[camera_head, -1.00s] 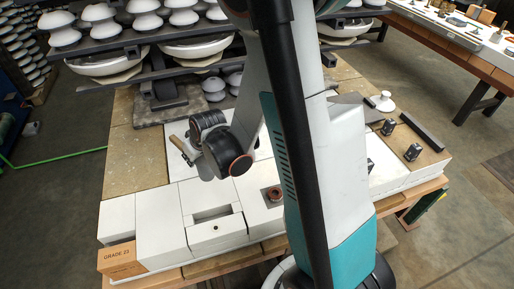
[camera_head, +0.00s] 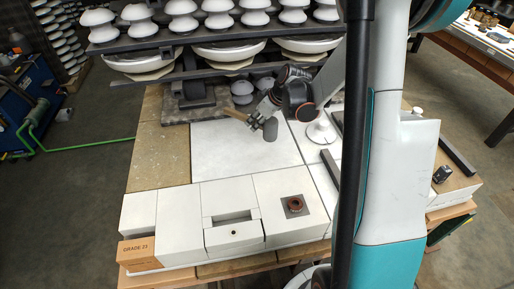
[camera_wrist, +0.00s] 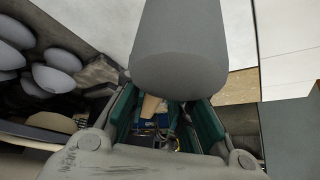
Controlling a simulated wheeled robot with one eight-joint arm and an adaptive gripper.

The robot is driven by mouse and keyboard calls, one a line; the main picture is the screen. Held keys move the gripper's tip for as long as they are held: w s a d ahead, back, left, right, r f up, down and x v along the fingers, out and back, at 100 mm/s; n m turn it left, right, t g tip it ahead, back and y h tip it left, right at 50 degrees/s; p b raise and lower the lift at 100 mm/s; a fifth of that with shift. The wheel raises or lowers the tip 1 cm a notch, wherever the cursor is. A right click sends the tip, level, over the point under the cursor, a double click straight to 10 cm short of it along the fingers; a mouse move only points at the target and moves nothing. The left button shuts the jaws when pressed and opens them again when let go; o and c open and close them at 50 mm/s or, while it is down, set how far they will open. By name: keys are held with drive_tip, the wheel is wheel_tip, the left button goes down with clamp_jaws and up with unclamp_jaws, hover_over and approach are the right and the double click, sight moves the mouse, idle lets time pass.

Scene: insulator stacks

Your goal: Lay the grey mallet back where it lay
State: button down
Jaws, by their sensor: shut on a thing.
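The mallet shows in the head view with a light wooden handle (camera_head: 235,114) pointing left and a dark grey head (camera_head: 270,129). My gripper (camera_head: 255,117) is shut on the mallet, at the back of the workbench near the stone slab. In the wrist view the grey mallet head (camera_wrist: 180,48) fills the upper middle, and a bit of wooden handle (camera_wrist: 152,106) shows between the green finger pads (camera_wrist: 162,112). The mallet seems to be above the white panel; I cannot tell its height. The fingertips are partly hidden by the head.
A bare white panel (camera_head: 235,155) lies in front of the mallet. White blocks (camera_head: 178,215), a block with a brown ring (camera_head: 296,205) and a box marked GRADE 21 (camera_head: 137,251) stand along the front. Racks of white insulators (camera_head: 228,50) rise behind. A white insulator (camera_head: 321,132) stands at right.

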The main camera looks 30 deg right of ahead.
sight(271, 129)
wheel_tip(271, 129, down, 11)
drive_tip(key=b, duration=0.3)
drive_tip(key=shift+b, duration=0.3)
drive_tip(key=shift+f, duration=0.15)
drive_tip(key=c, duration=1.5)
unclamp_jaws()
drive_tip(key=shift+o, duration=0.3)
drive_tip(key=p+v, duration=0.4)
drive_tip(key=v, duration=0.8)
